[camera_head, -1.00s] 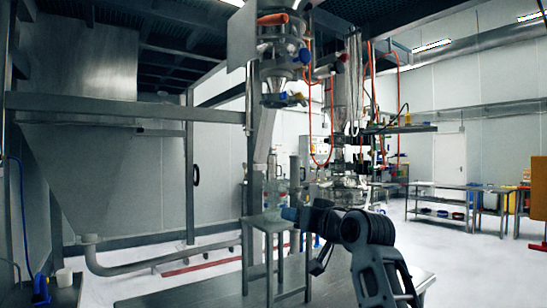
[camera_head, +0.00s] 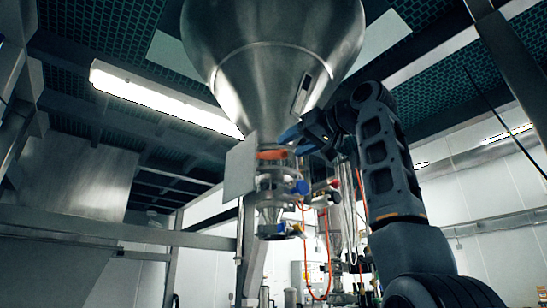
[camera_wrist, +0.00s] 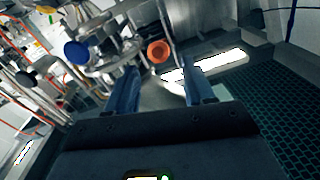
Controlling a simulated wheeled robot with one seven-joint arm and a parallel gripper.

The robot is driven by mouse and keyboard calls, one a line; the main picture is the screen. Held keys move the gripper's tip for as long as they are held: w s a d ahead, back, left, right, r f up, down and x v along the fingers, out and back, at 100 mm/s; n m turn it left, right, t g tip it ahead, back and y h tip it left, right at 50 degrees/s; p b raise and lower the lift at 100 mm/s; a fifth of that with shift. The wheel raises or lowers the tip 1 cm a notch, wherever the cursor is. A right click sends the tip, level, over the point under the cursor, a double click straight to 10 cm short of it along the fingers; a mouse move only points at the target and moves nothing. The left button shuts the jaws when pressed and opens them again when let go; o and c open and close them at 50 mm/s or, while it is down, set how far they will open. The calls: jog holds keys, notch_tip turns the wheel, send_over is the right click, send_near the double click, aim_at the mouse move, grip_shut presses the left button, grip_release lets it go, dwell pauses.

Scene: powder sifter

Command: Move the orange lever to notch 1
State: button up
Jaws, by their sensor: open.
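The orange lever (camera_head: 272,154) sits at the neck below a large metal hopper (camera_head: 270,60), beside a flat grey plate (camera_head: 240,167). My gripper (camera_head: 288,136) is raised near the lever, just above and right of it in the head view. In the wrist view the lever (camera_wrist: 158,51) shows its round orange end, lying between and beyond the two blue fingers of my gripper (camera_wrist: 161,75). The fingers are apart with nothing between them that I can see held. Whether a finger touches the lever cannot be told. The notches are not readable.
A blue knob (camera_head: 300,187) and a red knob (camera_head: 335,183) stick out below the lever. The wrist view shows a blue knob (camera_wrist: 77,52) and a dark knob (camera_wrist: 26,79) at left. An orange hose (camera_head: 328,250) hangs to the right.

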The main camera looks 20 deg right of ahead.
aim_at(275, 154)
jog(key=p+x, duration=0.3)
jog(key=x, duration=0.4)
jog(key=shift+w+a, duration=0.1)
jog(key=shift+w, duration=0.25)
grip_shut()
dwell(0.4)
